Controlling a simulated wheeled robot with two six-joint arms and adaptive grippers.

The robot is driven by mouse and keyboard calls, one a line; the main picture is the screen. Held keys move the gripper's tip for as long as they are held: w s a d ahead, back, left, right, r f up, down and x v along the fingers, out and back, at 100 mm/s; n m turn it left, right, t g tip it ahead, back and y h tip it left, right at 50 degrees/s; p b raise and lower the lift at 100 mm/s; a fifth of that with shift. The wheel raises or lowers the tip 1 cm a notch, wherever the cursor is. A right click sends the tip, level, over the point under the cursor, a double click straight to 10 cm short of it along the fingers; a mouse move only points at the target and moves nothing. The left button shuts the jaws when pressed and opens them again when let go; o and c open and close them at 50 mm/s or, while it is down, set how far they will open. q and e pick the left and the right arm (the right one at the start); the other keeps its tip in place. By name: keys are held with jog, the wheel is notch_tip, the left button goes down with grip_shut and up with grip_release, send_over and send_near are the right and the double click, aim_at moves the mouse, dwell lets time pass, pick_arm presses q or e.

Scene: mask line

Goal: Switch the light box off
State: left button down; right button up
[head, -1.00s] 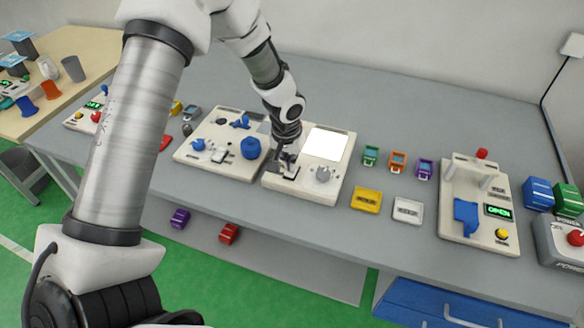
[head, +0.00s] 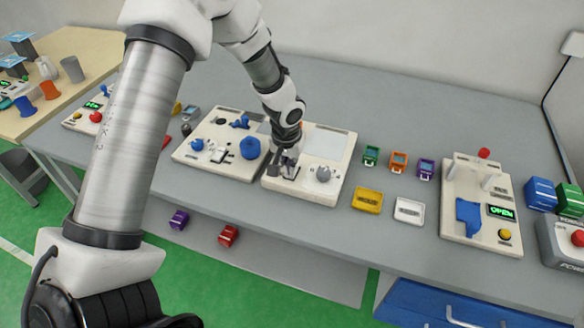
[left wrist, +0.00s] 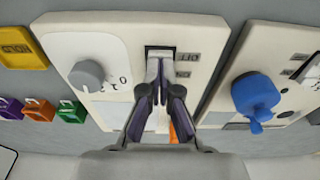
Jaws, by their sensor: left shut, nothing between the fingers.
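The light box (head: 340,166) is a cream panel in the middle of the table. Its screen (head: 325,141) is dull grey-white and unlit. It carries a grey knob (head: 323,174), which also shows in the left wrist view (left wrist: 87,76). My right gripper is not in view.
A similar panel with a blue knob (head: 250,148) stands close on the left. Yellow (head: 367,201) and white (head: 409,210) trays and small coloured holders lie to the right. A station with a green display (head: 501,212) stands further right.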

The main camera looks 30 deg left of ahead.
pick_arm(q)
jog(key=shift+r, duration=0.1)
notch_tip(320, 180, up, 7)
jog(key=p, duration=0.5)
dwell(0.3)
jog(key=shift+s, duration=0.1)
